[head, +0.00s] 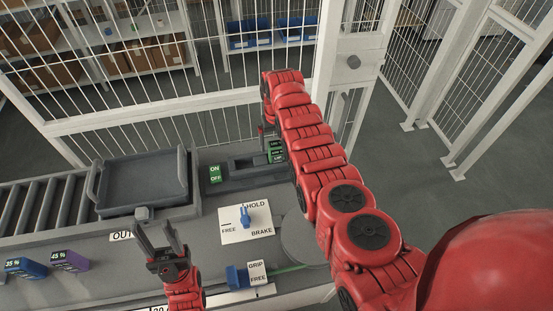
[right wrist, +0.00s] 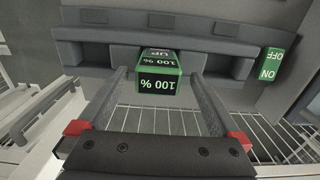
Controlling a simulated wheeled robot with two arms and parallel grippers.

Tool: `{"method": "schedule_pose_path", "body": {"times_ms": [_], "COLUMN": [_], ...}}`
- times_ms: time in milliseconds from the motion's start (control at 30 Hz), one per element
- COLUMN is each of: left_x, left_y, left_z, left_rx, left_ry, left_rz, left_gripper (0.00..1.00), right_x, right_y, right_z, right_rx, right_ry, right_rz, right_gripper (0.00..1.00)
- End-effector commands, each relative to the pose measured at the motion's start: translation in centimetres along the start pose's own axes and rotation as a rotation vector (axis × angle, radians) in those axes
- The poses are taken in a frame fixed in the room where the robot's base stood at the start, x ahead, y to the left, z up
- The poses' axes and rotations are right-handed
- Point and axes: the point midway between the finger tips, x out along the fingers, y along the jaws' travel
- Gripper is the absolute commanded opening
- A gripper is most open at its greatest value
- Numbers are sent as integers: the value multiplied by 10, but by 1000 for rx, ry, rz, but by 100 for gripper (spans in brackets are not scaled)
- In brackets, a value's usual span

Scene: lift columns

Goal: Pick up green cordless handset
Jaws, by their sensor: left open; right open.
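The green cordless handset (head: 277,151) sits in a dark cradle (head: 243,166) at the back of the bench, partly covered by my right arm in the head view. In the right wrist view the handset (right wrist: 158,83) shows a green body with black labels reading "100 %" and "UP". My right gripper (right wrist: 158,78) is open, with one finger on each side of the handset; I cannot tell whether they touch it. My left gripper (head: 158,230) is open and empty over the bench front, left of the brake plate.
A grey tray (head: 100,190) stands on the rollers at left. A green ON/OFF label (head: 215,174) is left of the cradle. A blue brake lever (head: 246,217) and blue grip knob (head: 237,276) stand near my left gripper. A wire fence (head: 190,125) rises behind the bench.

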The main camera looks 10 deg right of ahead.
Motion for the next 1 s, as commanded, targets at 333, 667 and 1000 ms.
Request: {"method": "schedule_pose_path", "body": {"times_ms": [333,667,1000], "left_x": [-43,-45,-45], "left_y": [2,2,2], "left_z": [7,8,8], "left_rx": [0,0,0], "left_ry": [0,0,0], "left_rz": [0,0,0], "left_gripper": [50,50,50], "right_x": [47,50,50], "right_y": [2,2,2], "right_z": [-2,-2,-2], "right_rx": [0,0,0], "right_ry": [2,3,3], "right_rz": [0,0,0], "right_gripper": [100,96,35]}}
